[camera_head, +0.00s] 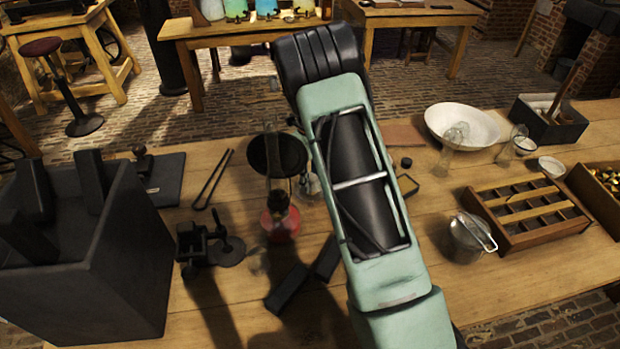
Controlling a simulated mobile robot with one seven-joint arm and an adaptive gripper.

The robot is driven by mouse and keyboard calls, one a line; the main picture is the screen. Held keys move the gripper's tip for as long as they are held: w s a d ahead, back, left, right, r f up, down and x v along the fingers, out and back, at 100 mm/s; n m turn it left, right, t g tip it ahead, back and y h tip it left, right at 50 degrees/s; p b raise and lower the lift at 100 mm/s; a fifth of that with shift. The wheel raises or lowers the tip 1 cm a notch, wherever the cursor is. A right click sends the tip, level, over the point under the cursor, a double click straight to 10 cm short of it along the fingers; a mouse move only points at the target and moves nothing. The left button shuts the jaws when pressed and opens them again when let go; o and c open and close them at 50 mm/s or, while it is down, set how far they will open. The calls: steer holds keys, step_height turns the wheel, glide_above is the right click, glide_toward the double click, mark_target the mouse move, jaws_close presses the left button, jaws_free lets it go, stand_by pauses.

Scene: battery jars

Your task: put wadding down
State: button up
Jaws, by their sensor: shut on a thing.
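My arm's pale green link crosses the middle of the head view, from the bottom edge up to a black joint. My gripper is hidden behind it, so I cannot see its fingers or anything between them. I cannot make out any wadding. Just left of the arm a clear glass vessel and a black round disc (278,155) overlap.
A large dark box (120,255) fills the left, beside a small black clamp device (207,247) and tongs (212,180). Right of the arm are a white bowl (480,128), glass vessels, a wooden compartment tray (545,237) and a metal pot (468,234). Black blocks (288,290) lie in front.

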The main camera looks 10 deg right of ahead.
steer(key=shift+f, duration=0.2)
steer(key=o, duration=1)
steer(key=shift+r, duration=0.1)
step_height(320, 180, up, 12)
steer(key=shift+r, duration=0.1)
